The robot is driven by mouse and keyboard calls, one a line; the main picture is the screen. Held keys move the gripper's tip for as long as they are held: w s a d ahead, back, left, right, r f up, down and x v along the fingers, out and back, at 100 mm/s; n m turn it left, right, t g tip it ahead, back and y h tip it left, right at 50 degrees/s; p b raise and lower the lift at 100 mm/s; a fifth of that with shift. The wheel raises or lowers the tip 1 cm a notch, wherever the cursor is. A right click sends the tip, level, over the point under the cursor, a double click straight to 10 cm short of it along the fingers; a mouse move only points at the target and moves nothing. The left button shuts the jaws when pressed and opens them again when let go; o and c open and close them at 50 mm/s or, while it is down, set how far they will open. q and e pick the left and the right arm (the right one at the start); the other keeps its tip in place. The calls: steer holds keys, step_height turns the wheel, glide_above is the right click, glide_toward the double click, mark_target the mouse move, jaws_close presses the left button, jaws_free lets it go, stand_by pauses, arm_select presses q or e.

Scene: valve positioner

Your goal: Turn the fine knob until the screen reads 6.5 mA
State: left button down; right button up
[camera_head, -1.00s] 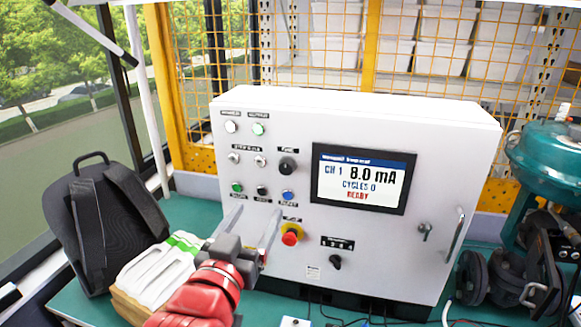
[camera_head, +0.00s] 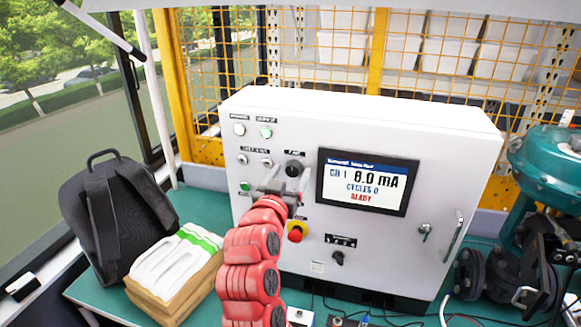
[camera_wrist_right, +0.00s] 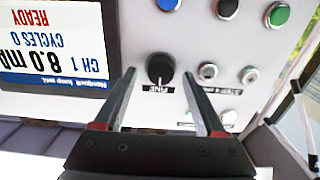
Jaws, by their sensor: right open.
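The fine knob (camera_head: 293,168) is a round black knob on the white control box, left of the screen (camera_head: 366,182). The screen reads CH 1, 8.0 mA, CYCLES 0, READY. My right gripper (camera_head: 287,180) is in front of the box, just below the knob in the head view. In the right wrist view the gripper (camera_wrist_right: 157,102) is open, and the knob (camera_wrist_right: 160,68) shows between and beyond its fingertips, with a pale pointer mark on it. I see no finger touching the knob. My left gripper is not in view.
A red emergency button (camera_head: 295,234) and a black selector (camera_head: 337,258) sit lower on the box. Small switches and coloured buttons (camera_head: 245,186) lie left of the knob. A backpack (camera_head: 112,215) and a carton with white packs (camera_head: 165,275) stand left.

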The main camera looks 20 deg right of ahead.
steer(key=shift+w+d, duration=0.15)
steer(key=shift+w, duration=0.15)
jaws_close()
